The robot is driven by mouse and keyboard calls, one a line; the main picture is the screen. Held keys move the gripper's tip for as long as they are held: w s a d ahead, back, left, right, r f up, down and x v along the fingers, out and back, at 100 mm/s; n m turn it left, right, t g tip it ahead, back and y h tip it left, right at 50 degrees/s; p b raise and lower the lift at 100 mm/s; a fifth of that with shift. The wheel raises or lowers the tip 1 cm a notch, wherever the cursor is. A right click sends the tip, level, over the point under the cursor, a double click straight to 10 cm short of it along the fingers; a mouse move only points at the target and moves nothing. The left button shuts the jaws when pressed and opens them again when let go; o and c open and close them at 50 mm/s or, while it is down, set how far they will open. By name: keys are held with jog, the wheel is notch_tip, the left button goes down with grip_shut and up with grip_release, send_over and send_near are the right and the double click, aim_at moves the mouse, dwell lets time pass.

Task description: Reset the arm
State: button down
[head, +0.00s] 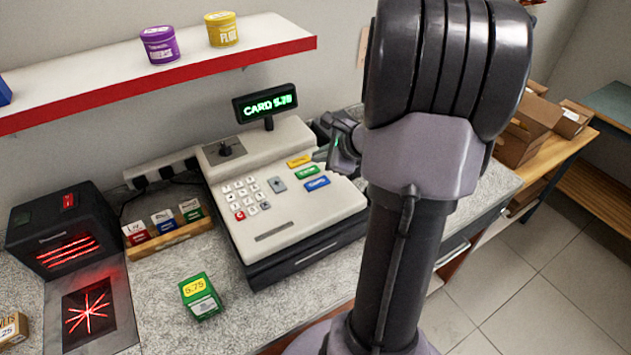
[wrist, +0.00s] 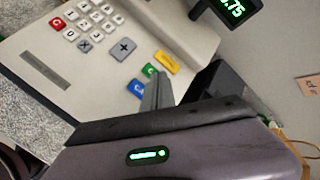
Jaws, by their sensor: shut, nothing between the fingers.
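My gripper (head: 322,155) is over the right side of the cash register, close to its coloured keys. Its fingers are together and empty. In the wrist view the shut fingers (wrist: 158,88) point at the register, partly covering the green key (wrist: 149,71) and blue key (wrist: 138,89). The yellow key (wrist: 166,62) is just beyond them. I cannot tell whether the fingertips touch a key. My arm (head: 425,155) stands upright across the right of the head view. The cash register (head: 290,250) is on the counter, and its display (head: 268,101) reads CARD 5.75.
A green box (head: 200,297) marked 5.75 lies in front of the register. The scanner (head: 62,235) glows red at left. A wooden card holder (head: 168,237) stands between them. A red-edged shelf (head: 180,80) with two tins hangs above. Cardboard boxes (head: 525,130) are at right.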

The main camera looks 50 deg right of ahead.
jog(key=a+r+n+g+y+b, duration=0.3)
jog(key=a+n+b, duration=0.65)
jog(key=a, duration=1.65)
jog(key=s+a+f+n+b, duration=0.2)
jog(key=s+a+f+n, duration=0.2)
jog(key=s+a+n, duration=0.8)
jog(key=shift+s+n, duration=0.95)
jog(key=shift+n, duration=0.2)
